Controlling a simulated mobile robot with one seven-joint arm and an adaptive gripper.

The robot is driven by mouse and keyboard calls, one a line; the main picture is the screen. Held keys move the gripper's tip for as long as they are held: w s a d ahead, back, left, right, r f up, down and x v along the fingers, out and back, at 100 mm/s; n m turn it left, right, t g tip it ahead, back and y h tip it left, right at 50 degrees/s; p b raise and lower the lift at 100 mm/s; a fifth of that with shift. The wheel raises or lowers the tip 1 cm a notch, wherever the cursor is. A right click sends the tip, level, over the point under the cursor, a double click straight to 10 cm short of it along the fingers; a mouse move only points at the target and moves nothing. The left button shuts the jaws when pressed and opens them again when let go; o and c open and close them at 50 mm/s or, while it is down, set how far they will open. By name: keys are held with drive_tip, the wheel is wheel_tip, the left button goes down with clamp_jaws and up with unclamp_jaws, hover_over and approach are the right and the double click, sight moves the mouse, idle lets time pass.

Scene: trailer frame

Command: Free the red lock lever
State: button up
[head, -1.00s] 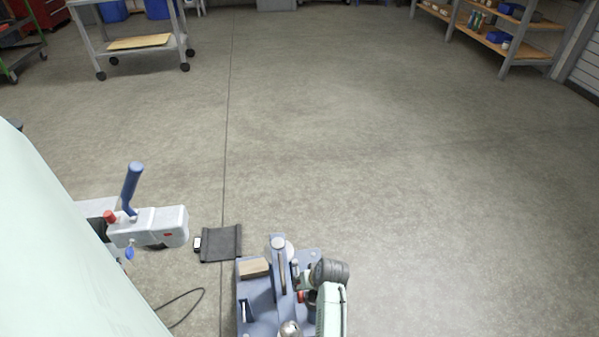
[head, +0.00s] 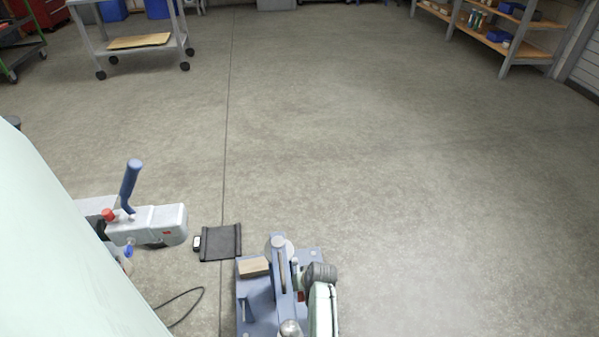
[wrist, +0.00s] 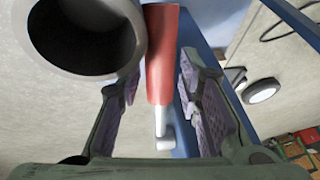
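The red lock lever (wrist: 161,55) shows in the wrist view as a red grip on a thin pale rod, in front of a blue bar. My gripper (wrist: 160,88) is open, with one finger on each side of the lever and a visible gap on both sides. In the head view my arm reaches down at the bottom over a blue-grey frame (head: 258,305). My fingers are not clear there, and the lever cannot be made out surely. A large grey tube (wrist: 85,35) sits close to the left finger in the wrist view.
A white coupling with a blue handle (head: 131,185) and red knob (head: 108,214) stands at left beside a pale panel (head: 55,240). A black mat (head: 219,243) lies on the floor. A wheeled cart (head: 135,40) is far off. The middle floor is clear.

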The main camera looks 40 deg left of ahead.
clamp_jaws()
idle(0.5)
drive_tip(key=r+g+h+p, duration=0.1)
drive_tip(key=r+p, duration=0.1)
drive_tip(key=shift+p, duration=0.35)
drive_tip(key=shift+s+d+r+g+h+p, duration=0.1)
drive_tip(key=shift+r+g+h+p, duration=0.15)
drive_tip(key=shift+g+h, duration=0.25)
drive_tip(key=shift+d+r+g+h+p, duration=0.15)
drive_tip(key=shift+g+h+p, duration=0.25)
drive_tip(key=shift+h, duration=0.2)
drive_tip(key=shift+a, duration=0.1)
drive_tip(key=shift+o, duration=1.4)
unclamp_jaws()
wheel_tip(320, 180, up, 12)
drive_tip(key=w+d, duration=0.1)
drive_tip(key=shift+w+d, duration=0.3)
drive_tip(key=shift+w, duration=0.05)
